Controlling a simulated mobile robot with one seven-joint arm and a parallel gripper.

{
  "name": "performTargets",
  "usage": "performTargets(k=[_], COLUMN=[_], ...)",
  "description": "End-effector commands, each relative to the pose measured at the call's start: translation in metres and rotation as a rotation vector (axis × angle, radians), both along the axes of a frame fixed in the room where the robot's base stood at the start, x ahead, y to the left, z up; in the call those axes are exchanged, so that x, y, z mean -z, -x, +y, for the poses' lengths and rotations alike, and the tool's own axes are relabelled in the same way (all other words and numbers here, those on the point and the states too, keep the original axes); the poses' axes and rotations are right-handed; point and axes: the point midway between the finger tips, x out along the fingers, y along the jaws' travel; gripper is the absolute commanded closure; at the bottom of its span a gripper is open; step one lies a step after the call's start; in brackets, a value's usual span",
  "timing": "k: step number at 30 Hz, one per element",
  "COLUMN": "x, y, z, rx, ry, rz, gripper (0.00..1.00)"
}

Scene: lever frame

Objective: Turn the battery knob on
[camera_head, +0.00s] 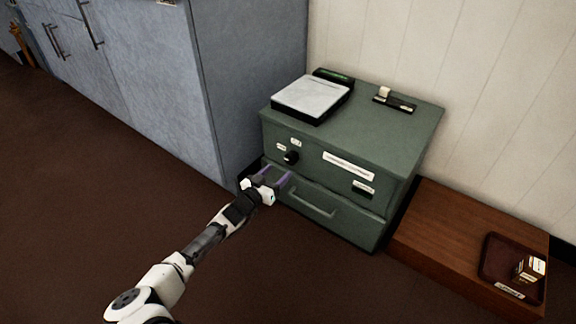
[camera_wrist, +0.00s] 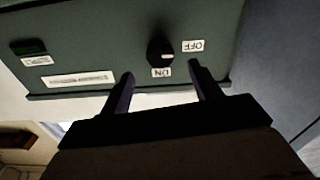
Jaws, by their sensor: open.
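The battery knob (camera_head: 291,157) is a small round black knob on the upper front of a green cabinet (camera_head: 405,135). In the wrist view the knob (camera_wrist: 160,53) has a pale mark at its lower right edge, with an "OFF" label (camera_wrist: 193,46) to its right and an "ON" label (camera_wrist: 161,72) just below it. The picture is upside down there. My gripper (camera_head: 277,174) is open and empty, in front of the cabinet and just below the knob. In the wrist view its two dark fingers (camera_wrist: 161,71) stand apart on either side of the knob's line, not touching it.
A scale-like device (camera_head: 312,97) and a small black item (camera_head: 394,100) sit on the cabinet top. A drawer handle (camera_head: 312,203) is below the gripper. A blue-grey cupboard (camera_head: 250,70) stands close left. A low wooden platform (camera_head: 435,235) with a tray (camera_head: 497,254) is right.

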Motion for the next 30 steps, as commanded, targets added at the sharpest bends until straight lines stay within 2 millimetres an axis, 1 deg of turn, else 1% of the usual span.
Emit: performTargets(k=[1,3,6,10,15,24,30], x=[0.003,0.003,0.002,0.002,0.000,-0.001,-0.001], y=[-0.009,-0.020,-0.034,-0.047,-0.056,-0.057,-0.057], z=[-0.008,-0.015,-0.024,-0.032,-0.038,-0.039,-0.039], rx=[0.003,0.002,0.002,0.000,-0.001,-0.001,-0.001], ry=[-0.001,-0.002,-0.001,-0.002,-0.001,0.000,0.000], rz=[0.000,-0.001,-0.001,-0.001,0.000,-0.001,-0.001], gripper=[0.37,0.37,0.37,0.37,0.37,0.37,0.63])
